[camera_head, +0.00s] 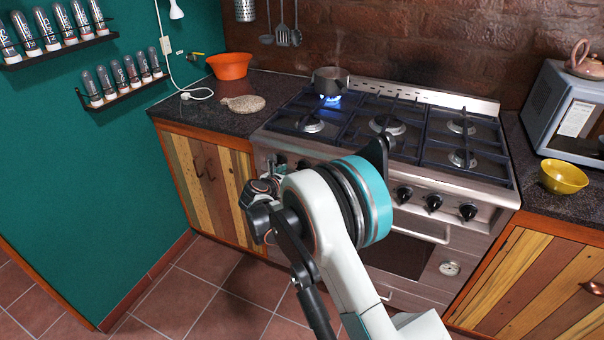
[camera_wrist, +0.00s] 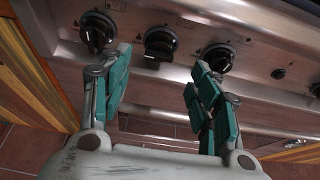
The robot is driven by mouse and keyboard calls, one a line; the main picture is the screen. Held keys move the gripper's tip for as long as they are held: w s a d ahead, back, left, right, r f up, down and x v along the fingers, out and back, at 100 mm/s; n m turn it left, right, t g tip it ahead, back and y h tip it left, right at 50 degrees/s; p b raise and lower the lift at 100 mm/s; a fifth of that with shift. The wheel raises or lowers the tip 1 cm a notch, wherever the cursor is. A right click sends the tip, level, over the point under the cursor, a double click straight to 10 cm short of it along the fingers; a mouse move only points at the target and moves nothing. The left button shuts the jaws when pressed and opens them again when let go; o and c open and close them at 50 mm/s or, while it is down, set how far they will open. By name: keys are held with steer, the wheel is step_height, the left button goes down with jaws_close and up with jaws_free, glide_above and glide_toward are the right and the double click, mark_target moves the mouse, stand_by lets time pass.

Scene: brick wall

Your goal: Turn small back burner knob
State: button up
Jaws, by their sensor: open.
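The stove front (camera_head: 425,222) carries a row of black knobs. In the wrist view I see a left knob (camera_wrist: 97,30), a middle knob (camera_wrist: 160,43) and a right knob (camera_wrist: 219,57). The middle one looks turned differently from its neighbours. My gripper (camera_wrist: 160,62) is open and empty, its teal-padded fingers apart below the row. The middle knob shows between and just beyond the fingertips; I see no clear contact. In the head view my arm hides part of the left knobs. I cannot tell which knob serves the small back burner. A blue flame (camera_head: 331,99) burns at the back left.
A dark pot (camera_head: 329,80) stands over the lit burner. An oven handle (camera_head: 418,232) juts out below the knobs. An orange bowl (camera_head: 229,66) and a yellow bowl (camera_head: 563,177) sit on the side counters. A small round button (camera_wrist: 278,73) is right of the knobs.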

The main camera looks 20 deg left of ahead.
steer(key=b+x, duration=0.2)
steer(key=x, duration=0.5)
steer(key=shift+w, duration=0.25)
steer(key=shift+f, duration=0.1)
steer(key=c, duration=1.1)
